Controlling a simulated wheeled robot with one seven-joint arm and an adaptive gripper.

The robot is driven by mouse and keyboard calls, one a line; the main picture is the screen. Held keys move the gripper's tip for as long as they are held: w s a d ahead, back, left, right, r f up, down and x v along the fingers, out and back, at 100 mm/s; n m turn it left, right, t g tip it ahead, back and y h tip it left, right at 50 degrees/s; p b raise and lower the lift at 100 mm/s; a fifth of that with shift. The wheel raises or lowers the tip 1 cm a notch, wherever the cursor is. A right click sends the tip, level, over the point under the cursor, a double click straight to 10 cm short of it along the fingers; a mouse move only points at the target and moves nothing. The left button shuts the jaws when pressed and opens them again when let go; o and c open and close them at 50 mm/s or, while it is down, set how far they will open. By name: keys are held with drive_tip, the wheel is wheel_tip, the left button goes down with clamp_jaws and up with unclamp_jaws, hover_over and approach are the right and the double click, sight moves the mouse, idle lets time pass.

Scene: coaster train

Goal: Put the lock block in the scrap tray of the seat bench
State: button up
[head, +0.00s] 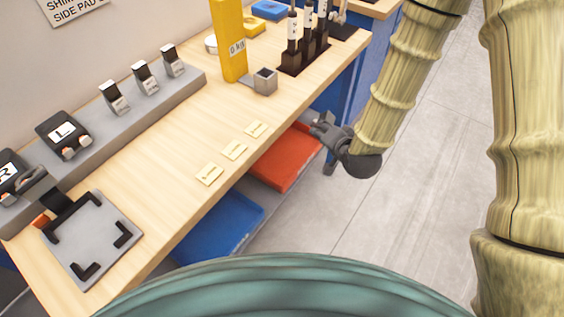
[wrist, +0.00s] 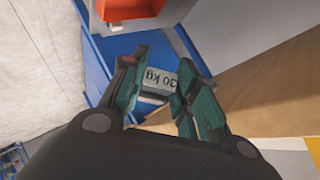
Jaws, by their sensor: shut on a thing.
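My gripper (wrist: 160,95) is shut on a small grey block (wrist: 155,79) with dark "kg" lettering, upside down in the wrist view. I cannot tell from its marking whether it is the lock block. In the head view my gripper (head: 322,127) is beyond the bench's right edge, above the floor side, and its fingers hide most of what it holds. A red tray (head: 288,158) sits under the bench top, left of and below my gripper; it also shows at the top of the wrist view (wrist: 130,6). No label marks it as scrap.
A blue tray (head: 220,226) lies under the bench nearer to me. The wooden bench top (head: 150,160) carries a grey cube (head: 264,80), a yellow post (head: 229,40), small cards (head: 234,151) and a grey fixture (head: 92,238). The floor (head: 420,170) beside the bench is clear.

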drive_tip(key=a+f+n+g+y+b, duration=0.1)
drive_tip(key=a+f+n+y+b, duration=0.15)
drive_tip(key=f+b, duration=0.95)
drive_tip(key=a+f+n+g+y+b, duration=0.2)
drive_tip(key=a+f+n+b, duration=0.1)
drive_tip(key=f+b, duration=0.9)
drive_tip(key=w+a+b, duration=0.1)
drive_tip(key=w+a, duration=0.1)
drive_tip(key=w, duration=0.3)
drive_tip(key=w+a+f+b, duration=0.1)
drive_tip(key=w, duration=0.4)
drive_tip(key=w+a+b, duration=0.2)
drive_tip(key=w, duration=0.4)
drive_tip(key=shift+a+f, duration=0.2)
drive_tip(key=shift+a, duration=0.1)
wheel_tip(320, 180, down, 3)
drive_tip(key=shift+f+b, duration=0.2)
drive_tip(key=shift+b, duration=0.8)
drive_tip(key=shift+s+f, duration=0.15)
drive_tip(key=shift+f, duration=0.4)
drive_tip(key=o, duration=1.1)
drive_tip(key=shift+f, duration=0.1)
drive_tip(key=shift+o, duration=0.2)
